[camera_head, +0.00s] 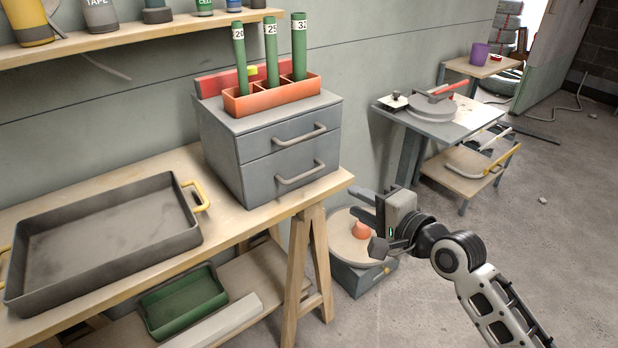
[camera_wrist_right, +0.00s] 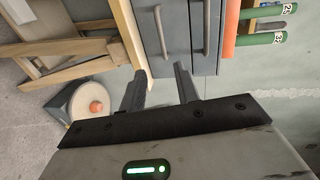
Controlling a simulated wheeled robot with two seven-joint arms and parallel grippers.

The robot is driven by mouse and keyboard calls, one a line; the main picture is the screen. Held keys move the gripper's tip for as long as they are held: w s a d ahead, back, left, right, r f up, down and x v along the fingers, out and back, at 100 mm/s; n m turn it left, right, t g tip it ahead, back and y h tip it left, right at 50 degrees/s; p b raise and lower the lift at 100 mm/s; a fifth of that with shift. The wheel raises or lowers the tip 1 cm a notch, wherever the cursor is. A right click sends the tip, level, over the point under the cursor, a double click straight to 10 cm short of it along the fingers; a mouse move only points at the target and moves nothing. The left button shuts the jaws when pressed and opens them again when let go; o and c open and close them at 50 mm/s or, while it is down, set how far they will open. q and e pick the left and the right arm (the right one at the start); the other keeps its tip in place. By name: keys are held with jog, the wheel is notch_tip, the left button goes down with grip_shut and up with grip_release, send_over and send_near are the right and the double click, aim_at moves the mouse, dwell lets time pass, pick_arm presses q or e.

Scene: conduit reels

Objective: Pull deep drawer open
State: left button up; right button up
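A grey two-drawer cabinet (camera_head: 222,148) stands on the wooden bench, and both drawers look shut. The lower drawer (camera_head: 262,182) looks a little deeper than the upper drawer (camera_head: 262,142). Each has a grey bar handle: the lower handle (camera_head: 300,173) and the upper handle (camera_head: 300,134). In the right wrist view the lower handle (camera_wrist_right: 163,35) and upper handle (camera_wrist_right: 207,27) stand ahead of the fingers. My right gripper (camera_head: 368,220) is open and empty, right of and below the cabinet, apart from it. It also shows in the wrist view (camera_wrist_right: 160,85). My left gripper is out of view.
An orange holder (camera_head: 272,96) with green tubes stands on the cabinet. A dark tray (camera_head: 110,260) lies left on the bench (camera_head: 232,222). Below are trestle legs, a green bin (camera_head: 185,303) and a round-topped stool-like unit (camera_head: 345,243). Open floor lies to the right.

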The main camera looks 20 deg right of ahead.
aim_at(308, 175)
jog(key=b+x, duration=0.1)
jog(key=x, duration=1.5)
jog(key=shift+r, duration=0.2)
grip_shut()
